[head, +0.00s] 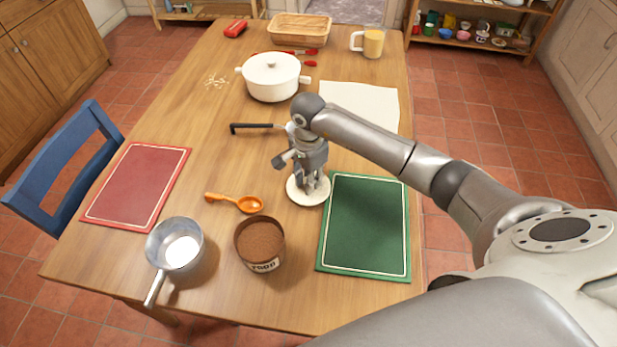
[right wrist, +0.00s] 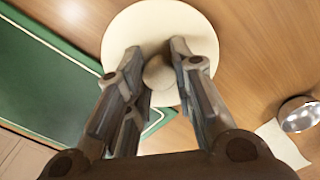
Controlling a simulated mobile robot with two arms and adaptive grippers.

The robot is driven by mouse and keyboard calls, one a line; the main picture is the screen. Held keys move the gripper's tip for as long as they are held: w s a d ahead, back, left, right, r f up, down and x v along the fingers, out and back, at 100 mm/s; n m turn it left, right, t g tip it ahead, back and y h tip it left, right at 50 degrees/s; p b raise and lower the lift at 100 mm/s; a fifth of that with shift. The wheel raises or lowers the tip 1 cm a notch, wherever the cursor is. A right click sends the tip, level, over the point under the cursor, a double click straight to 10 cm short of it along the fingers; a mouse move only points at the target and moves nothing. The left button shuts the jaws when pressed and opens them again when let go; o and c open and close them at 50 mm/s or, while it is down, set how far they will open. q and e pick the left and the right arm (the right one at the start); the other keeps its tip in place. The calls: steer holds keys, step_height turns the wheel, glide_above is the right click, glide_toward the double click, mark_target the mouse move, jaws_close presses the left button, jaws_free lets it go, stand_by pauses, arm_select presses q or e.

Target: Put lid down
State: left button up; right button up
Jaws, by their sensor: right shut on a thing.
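A cream-white round lid (head: 296,195) is at the middle of the table, just left of the green board. My right gripper (head: 312,185) points straight down over it. In the right wrist view the lid (right wrist: 130,30) lies flat beneath my right gripper (right wrist: 157,68), whose fingers are shut around its central knob (right wrist: 158,74). I cannot tell whether the lid touches the table or hovers slightly above it. An open canister (head: 261,245) with brown contents and a label stands nearer, to the lower left of the lid. My left gripper is not in view.
A green board (head: 365,225) lies right of the lid. An orange spoon (head: 236,202), a metal saucepan (head: 175,248) and a red board (head: 137,185) are to the left. A white pot (head: 272,78) and a black handle (head: 257,127) are farther back.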

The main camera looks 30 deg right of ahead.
steer(key=shift+f, duration=0.35)
steer(key=o, duration=0.8)
steer(key=shift+r, duration=0.1)
steer(key=shift+o, duration=0.2)
steer(key=shift+r+p, duration=0.3)
steer(key=shift+r, duration=0.1)
steer(key=shift+w+r, duration=0.1)
steer(key=shift+r, duration=0.3)
step_height(320, 180, up, 11)
steer(key=b, duration=0.2)
steer(key=shift+r, duration=0.15)
